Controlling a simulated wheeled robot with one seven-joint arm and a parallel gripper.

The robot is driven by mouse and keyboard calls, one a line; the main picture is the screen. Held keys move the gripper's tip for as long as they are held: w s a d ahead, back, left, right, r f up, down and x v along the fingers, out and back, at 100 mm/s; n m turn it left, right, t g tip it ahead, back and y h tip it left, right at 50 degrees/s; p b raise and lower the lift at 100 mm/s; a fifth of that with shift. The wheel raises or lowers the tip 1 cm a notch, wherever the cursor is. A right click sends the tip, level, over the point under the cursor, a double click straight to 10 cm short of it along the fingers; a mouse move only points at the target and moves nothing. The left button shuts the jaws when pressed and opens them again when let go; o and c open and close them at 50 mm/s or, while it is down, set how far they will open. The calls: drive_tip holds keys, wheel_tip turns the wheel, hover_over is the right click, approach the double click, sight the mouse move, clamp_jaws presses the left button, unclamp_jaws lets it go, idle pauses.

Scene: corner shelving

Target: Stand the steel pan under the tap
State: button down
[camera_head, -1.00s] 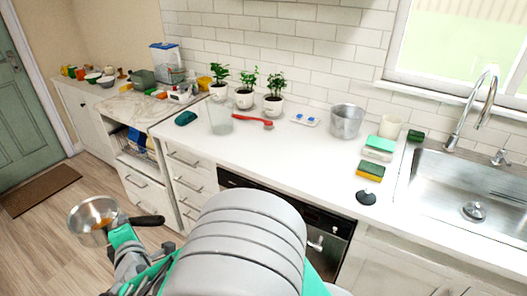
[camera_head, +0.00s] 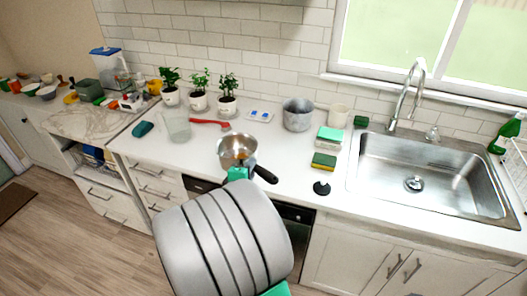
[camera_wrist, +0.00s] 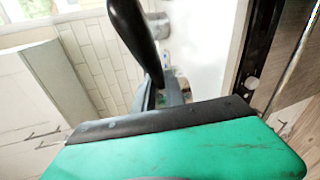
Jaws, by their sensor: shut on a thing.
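The steel pan (camera_head: 238,149) has a round shiny bowl and a black handle (camera_head: 264,174). My gripper (camera_head: 240,173) is shut on the pan and holds it in front of or over the counter's front edge; its height there is hard to tell. In the wrist view the black handle (camera_wrist: 137,35) rises past the green gripper body, and the fingertips are mostly hidden. The tap (camera_head: 408,95) is a tall curved chrome spout behind the sink (camera_head: 368,160), to the right of the pan. The sink basin around the drain looks empty.
A yellow-green sponge (camera_head: 324,161), a black stopper (camera_head: 321,188), a green-topped box (camera_head: 329,139), a grey pot (camera_head: 297,115) and a cream cup (camera_head: 339,115) stand between pan and sink. A glass (camera_head: 177,125) and red brush (camera_head: 209,122) lie left. A green bottle (camera_head: 507,133) stands right of the sink.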

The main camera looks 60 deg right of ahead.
drive_tip(key=s+d+r+m+g, duration=0.1)
drive_tip(key=s+d+m+g, duration=0.15)
drive_tip(key=s, duration=0.35)
drive_tip(key=shift+n+t+h, duration=0.25)
drive_tip(key=shift+n+h, duration=0.05)
drive_tip(key=shift+n, duration=0.25)
drive_tip(key=w+d+f+b, duration=0.1)
drive_tip(key=d+f+b, duration=0.3)
drive_tip(key=w+d+f+b, duration=0.2)
drive_tip(key=d+f+b, duration=0.2)
drive_tip(key=w+d+f+b, duration=0.2)
drive_tip(key=d+f+b, duration=0.1)
drive_tip(key=d+f, duration=0.2)
drive_tip(key=shift+w+b, duration=0.15)
drive_tip(key=shift+b, duration=0.25)
drive_tip(key=shift+r, duration=0.15)
drive_tip(key=c, duration=1.8)
unclamp_jaws()
drive_tip(key=shift+f, duration=0.25)
drive_tip(key=shift+c, duration=0.2)
drive_tip(key=o, duration=0.5)
drive_tip(key=shift+c, duration=0.2)
drive_tip(key=shift+r, duration=0.1)
